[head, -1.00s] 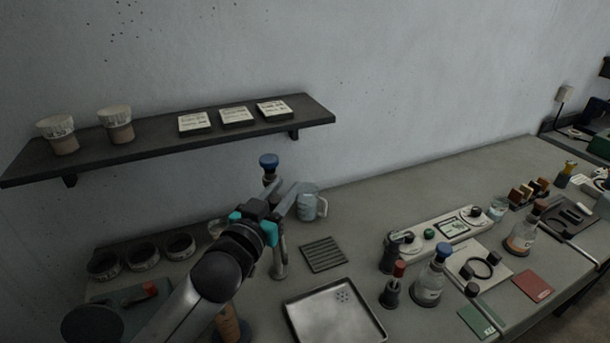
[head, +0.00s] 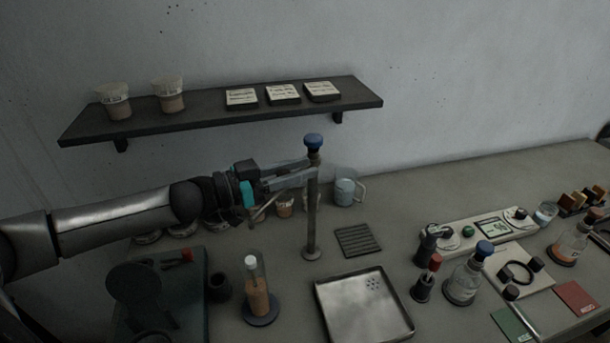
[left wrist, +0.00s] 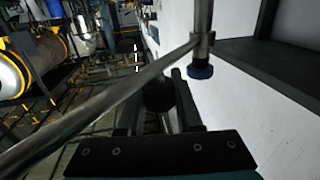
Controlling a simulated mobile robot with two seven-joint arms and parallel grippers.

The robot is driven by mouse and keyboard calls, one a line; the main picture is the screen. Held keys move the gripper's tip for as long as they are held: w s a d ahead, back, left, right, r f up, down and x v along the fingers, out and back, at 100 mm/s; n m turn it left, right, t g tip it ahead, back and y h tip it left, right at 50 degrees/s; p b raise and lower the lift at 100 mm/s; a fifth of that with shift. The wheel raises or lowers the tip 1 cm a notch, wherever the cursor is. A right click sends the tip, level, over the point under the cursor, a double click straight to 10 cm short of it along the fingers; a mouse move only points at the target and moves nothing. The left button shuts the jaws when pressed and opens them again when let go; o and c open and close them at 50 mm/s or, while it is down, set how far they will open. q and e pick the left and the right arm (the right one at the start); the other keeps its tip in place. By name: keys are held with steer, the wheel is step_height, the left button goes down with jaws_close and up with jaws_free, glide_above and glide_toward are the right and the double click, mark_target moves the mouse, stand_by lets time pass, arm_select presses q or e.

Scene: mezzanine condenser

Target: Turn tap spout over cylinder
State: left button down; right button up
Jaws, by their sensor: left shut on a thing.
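The tap is a grey upright post (head: 311,218) on a round foot, with a blue knob (head: 313,140) on top. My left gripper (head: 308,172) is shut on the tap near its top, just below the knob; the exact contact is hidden. A thin spout (head: 262,209) slants down and left below my fingers. In the left wrist view the spout (left wrist: 105,102) runs from the post's collar to the lower left, beside the blue knob (left wrist: 200,70). A cylinder (head: 258,297) with brown contents and a white top stands upright on a dark round base, left of the post's foot.
A metal tray (head: 365,308) and a ribbed mat (head: 358,241) lie right of the tap. A mug (head: 345,192) stands behind. The wall shelf (head: 220,122) is close above my arm. Flasks and instruments fill the bench at right.

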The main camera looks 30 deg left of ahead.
arm_select(q)
steer(key=shift+a+r+m+g+h+b, duration=0.15)
steer(key=shift+a+m+g+h+b, duration=0.25)
steer(key=shift+h+b, duration=0.1)
stand_by(0.3)
steer(key=c, duration=0.6)
jaws_free()
